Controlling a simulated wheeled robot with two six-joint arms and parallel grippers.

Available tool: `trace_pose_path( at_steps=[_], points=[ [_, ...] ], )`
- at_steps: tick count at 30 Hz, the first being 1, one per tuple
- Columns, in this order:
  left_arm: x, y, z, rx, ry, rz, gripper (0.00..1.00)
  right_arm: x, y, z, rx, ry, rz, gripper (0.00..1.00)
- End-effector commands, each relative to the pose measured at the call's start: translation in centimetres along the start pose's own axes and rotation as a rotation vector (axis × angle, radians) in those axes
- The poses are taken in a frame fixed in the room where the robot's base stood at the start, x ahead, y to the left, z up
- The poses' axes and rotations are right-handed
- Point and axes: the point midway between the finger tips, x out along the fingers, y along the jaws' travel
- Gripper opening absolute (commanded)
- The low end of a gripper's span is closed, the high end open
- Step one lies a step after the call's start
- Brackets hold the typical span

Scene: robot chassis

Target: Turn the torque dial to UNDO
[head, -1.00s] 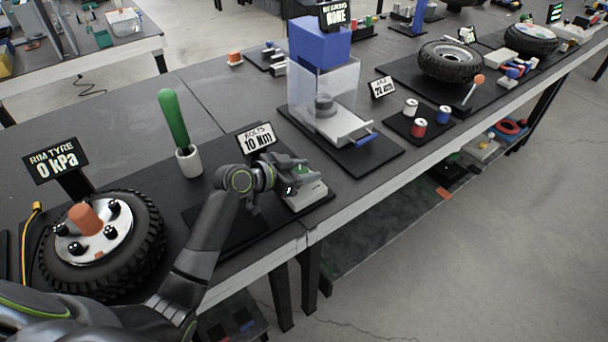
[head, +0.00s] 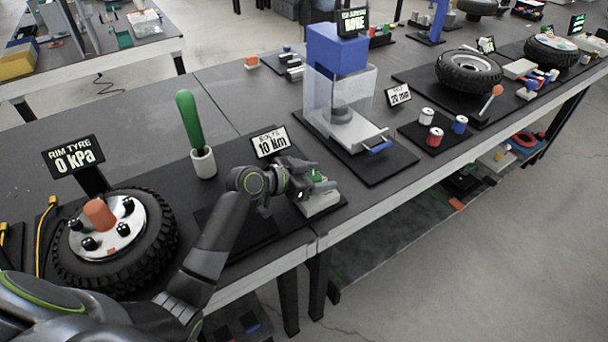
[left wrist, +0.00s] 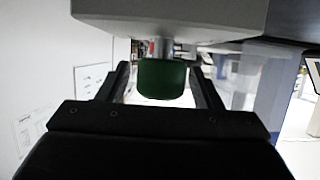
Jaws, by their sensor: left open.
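A small grey unit (head: 322,205) with a green knob (head: 318,177) stands on a black mat near the table's front edge, beside a sign reading "BOLTS 10 Nm" (head: 271,142). I take the green knob for the torque dial. My left gripper (head: 312,180) is at the unit and partly hides it. In the left wrist view, the green knob (left wrist: 164,80) sits on a metal stem from a grey body (left wrist: 170,14). The open fingers of my left gripper (left wrist: 160,88) stand either side of it, with gaps showing. Any dial marking is not readable. My right gripper is not in view.
A tyre on a rim (head: 117,240) with an orange cap lies at the left, by a "RIM TYRE 0 kPa" sign (head: 73,157). A green-handled tool stands in a white cup (head: 203,163). A blue-topped clear enclosure (head: 337,50) stands behind right of the unit.

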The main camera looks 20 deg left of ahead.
Motion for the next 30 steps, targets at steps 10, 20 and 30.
trace_pose_path(
  at_steps=[10,20,30],
  points=[
    [-6.7,-0.1,-0.4,0.003,-0.005,-0.003,0.59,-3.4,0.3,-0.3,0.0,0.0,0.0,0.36],
    [-14.1,-0.1,-0.1,0.004,-0.005,-0.001,0.59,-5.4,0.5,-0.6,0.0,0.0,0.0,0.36],
    [-17.1,0.0,-0.1,0.001,-0.001,0.0,0.59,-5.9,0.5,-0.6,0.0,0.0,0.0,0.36]
  ],
)
